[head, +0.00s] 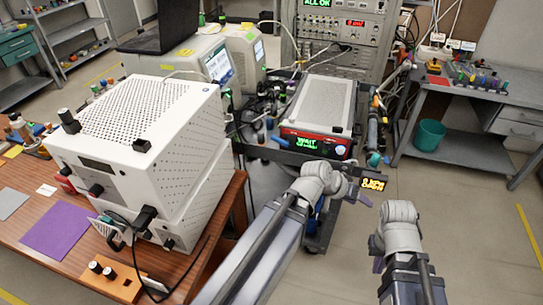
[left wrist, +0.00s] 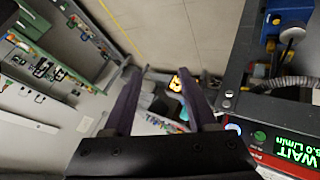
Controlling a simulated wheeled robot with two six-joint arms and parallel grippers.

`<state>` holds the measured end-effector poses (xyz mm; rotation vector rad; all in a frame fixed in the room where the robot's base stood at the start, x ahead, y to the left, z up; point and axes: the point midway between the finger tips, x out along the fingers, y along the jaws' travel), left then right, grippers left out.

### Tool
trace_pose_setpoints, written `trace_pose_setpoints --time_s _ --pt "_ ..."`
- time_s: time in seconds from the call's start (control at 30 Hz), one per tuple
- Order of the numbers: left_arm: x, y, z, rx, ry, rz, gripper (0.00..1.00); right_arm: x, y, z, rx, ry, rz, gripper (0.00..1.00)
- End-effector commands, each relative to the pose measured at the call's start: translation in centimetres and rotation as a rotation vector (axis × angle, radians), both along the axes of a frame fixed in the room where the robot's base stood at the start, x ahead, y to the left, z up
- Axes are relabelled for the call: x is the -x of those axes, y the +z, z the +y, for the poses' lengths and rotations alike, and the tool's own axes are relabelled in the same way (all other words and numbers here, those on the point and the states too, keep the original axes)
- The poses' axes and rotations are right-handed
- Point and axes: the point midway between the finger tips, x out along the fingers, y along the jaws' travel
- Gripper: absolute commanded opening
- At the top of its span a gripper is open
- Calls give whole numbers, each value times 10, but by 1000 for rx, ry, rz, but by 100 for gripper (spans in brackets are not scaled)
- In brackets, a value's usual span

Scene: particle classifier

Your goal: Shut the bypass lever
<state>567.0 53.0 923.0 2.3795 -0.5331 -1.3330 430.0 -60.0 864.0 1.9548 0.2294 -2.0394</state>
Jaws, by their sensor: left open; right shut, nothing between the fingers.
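I cannot make out a part that is surely the bypass lever. In the head view, colored valve parts (head: 374,158) sit at the right side of the red-fronted instrument (head: 314,143), whose display reads WAIT. My left gripper (head: 347,186) is in front of that instrument, near a small yellow-lit display (head: 373,185). Its two fingers are apart and empty in the left wrist view (left wrist: 158,72). My right gripper (head: 379,255) is low at the right, mostly hidden by its wrist, shut and empty.
A white perforated instrument (head: 140,115) stands on the wooden bench (head: 25,262) at left. A rack (head: 340,45) stands behind. A grey workbench (head: 455,92) with a teal bin (head: 429,134) below is at right. Open floor (head: 470,220) lies between.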

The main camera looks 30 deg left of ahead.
Motion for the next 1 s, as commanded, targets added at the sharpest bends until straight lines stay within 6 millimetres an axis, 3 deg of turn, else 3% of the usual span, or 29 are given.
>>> trace_pose_setpoints --time_s 0.03,0.17,0.3,0.5,0.6,0.7,0.8,1.0 --pt "-15 -18 13 58 61 -54 57 0 -31 0 0 0 0 0" --pt "-56 -21 61 230 256 -222 57 0 -76 0 0 0 0 0" --pt "-85 -21 138 391 508 -401 57 0 -122 0 0 0 0 0" --pt "-91 -28 255 553 858 -592 57 0 -173 0 0 0 0 0" --pt "-84 -34 299 602 987 -646 57 0 -187 0 0 0 0 0" --pt "-77 -37 326 631 1069 -678 57 0 -195 0 0 0 0 0" --pt "-74 -37 338 646 1109 -691 57 0 -197 0 0 0 0 0" --pt "-74 -36 341 649 1119 -695 57 0 -196 0 0 0 0 0"
